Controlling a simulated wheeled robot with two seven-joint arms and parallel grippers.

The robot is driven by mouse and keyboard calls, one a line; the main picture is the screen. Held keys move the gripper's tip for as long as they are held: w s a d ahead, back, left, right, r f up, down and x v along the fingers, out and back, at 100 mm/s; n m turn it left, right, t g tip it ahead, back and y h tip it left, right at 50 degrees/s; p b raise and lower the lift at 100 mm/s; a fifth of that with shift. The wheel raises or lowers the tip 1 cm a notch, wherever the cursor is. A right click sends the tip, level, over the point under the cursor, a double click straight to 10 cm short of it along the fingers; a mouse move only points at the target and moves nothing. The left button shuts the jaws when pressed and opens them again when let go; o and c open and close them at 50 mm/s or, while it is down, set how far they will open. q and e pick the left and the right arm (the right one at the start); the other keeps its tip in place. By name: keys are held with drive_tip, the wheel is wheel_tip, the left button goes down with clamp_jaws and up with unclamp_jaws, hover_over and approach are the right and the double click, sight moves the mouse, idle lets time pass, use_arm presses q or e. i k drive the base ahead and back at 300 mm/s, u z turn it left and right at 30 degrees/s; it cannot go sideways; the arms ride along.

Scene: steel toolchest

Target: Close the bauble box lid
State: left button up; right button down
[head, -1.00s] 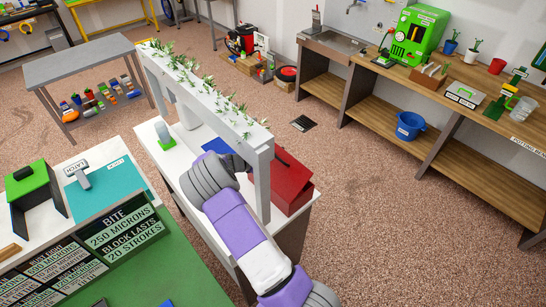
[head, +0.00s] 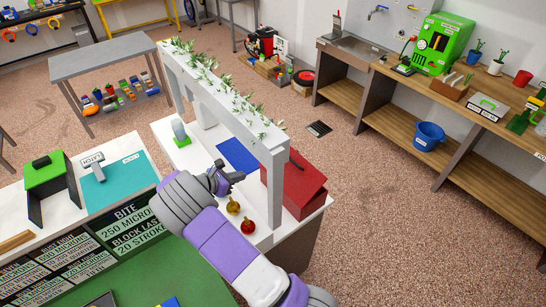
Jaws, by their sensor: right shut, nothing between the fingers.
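The red bauble box (head: 306,194) stands at the right end of the white counter, partly behind a post of the white frame. Its sloping red top shows with a small dark part at the upper edge; I cannot tell how far the lid is open. A gold bauble (head: 233,207) and a red bauble (head: 248,227) sit on the counter left of the box, outside it. My right gripper (head: 238,179) is shut and empty above the counter, left of the post and apart from the box. My left gripper is not in view.
A white frame topped with green sprigs (head: 215,85) spans the counter between my gripper and the box. A blue sheet (head: 238,154) and a green-and-white item (head: 181,132) lie behind the gripper. A green-topped bench with black signs (head: 125,225) stands to the left.

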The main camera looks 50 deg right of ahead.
sight(302, 180)
drive_tip(key=u, duration=1)
drive_tip(key=k, duration=1.7)
drive_tip(key=z, duration=0.5)
drive_tip(key=k, duration=1)
drive_tip(key=z, duration=0.5)
drive_tip(key=i, duration=2.15)
drive_tip(key=z, duration=0.1)
